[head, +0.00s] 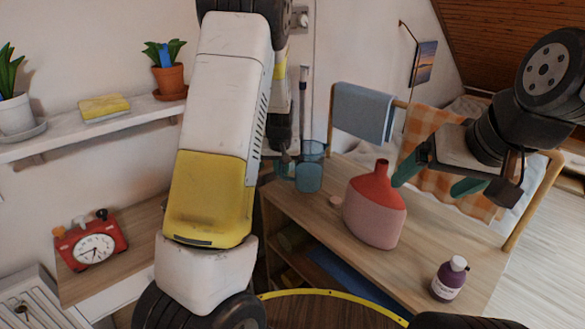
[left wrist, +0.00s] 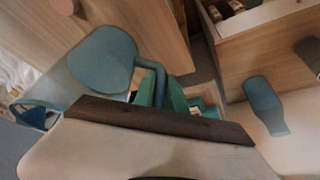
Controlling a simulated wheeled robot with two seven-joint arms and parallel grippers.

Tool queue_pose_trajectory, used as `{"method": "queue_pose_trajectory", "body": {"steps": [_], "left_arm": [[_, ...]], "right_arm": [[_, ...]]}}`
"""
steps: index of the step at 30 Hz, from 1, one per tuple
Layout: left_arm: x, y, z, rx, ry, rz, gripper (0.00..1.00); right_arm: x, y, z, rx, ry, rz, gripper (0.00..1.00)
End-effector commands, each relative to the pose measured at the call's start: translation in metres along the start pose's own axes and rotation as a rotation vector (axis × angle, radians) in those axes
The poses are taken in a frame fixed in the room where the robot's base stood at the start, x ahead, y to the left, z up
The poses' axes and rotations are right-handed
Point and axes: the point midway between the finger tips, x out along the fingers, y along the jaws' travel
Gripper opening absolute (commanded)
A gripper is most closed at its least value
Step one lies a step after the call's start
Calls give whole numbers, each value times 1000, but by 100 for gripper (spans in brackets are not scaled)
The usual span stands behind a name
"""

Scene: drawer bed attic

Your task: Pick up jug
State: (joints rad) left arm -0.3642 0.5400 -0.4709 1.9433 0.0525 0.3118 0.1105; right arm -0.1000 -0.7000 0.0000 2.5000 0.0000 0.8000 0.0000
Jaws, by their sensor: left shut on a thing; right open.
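The jug (head: 309,174) is blue-teal and see-through, with a handle on its left side. In the head view it is at the back left end of the wooden table top (head: 345,253). My left gripper (head: 284,160) is shut on the jug's handle, partly hidden by my own arm. The left wrist view shows the jug (left wrist: 102,60) close up, with its handle between the green fingers (left wrist: 170,95). I cannot tell whether the jug touches the table. My right gripper (head: 436,180) is open and empty, above the table to the right of the jug.
A red and pink vase (head: 375,215) stands right of the jug, near my right gripper. A purple bottle (head: 449,279) stands at the front right. A small pale round thing (head: 336,202) lies near the vase. A red clock (head: 91,241) is at left.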

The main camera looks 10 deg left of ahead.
Motion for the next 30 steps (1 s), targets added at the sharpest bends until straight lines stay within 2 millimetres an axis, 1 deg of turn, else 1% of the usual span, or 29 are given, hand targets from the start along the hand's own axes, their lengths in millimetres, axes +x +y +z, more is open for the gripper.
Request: {"method": "queue_pose_trajectory", "body": {"steps": [5,12,16,18,23,30], "left_arm": [[-19,-1,33,2,0,2,0],[-51,-6,94,4,0,4,0],[-62,-8,116,5,0,3,0],[-66,-9,124,3,1,2,0],[-72,-10,136,2,1,1,0],[-75,-11,140,5,1,2,0]], "right_arm": [[0,0,0,0,0,0,89],[0,0,0,0,0,0,89],[0,0,0,0,0,0,89],[0,0,0,0,0,0,89],[0,0,0,0,0,0,89],[0,0,0,0,0,0,89]]}}
